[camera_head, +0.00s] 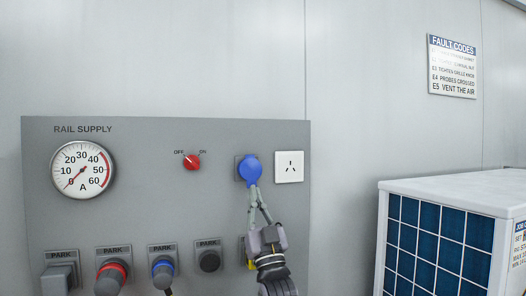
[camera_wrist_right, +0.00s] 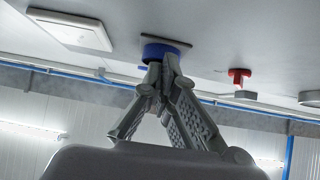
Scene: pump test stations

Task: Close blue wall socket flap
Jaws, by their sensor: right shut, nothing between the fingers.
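The blue wall socket flap (camera_head: 250,169) is a round blue cap on the grey panel, right of the red switch. It also shows in the right wrist view (camera_wrist_right: 163,50), just beyond the fingertips. My right gripper (camera_head: 253,188) is shut with nothing between its fingers. Its fingertips are at the lower edge of the blue flap in the head view; they look very close to it or touching. Whether the flap is fully down is hard to tell. In the right wrist view the right gripper (camera_wrist_right: 165,62) hides part of the socket. My left gripper is not in view.
A red OFF/ON switch (camera_head: 192,162) and a gauge (camera_head: 83,170) are to the left. Several parked plugs line the panel's bottom. A white unit with a blue grille (camera_head: 437,240) stands at the right.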

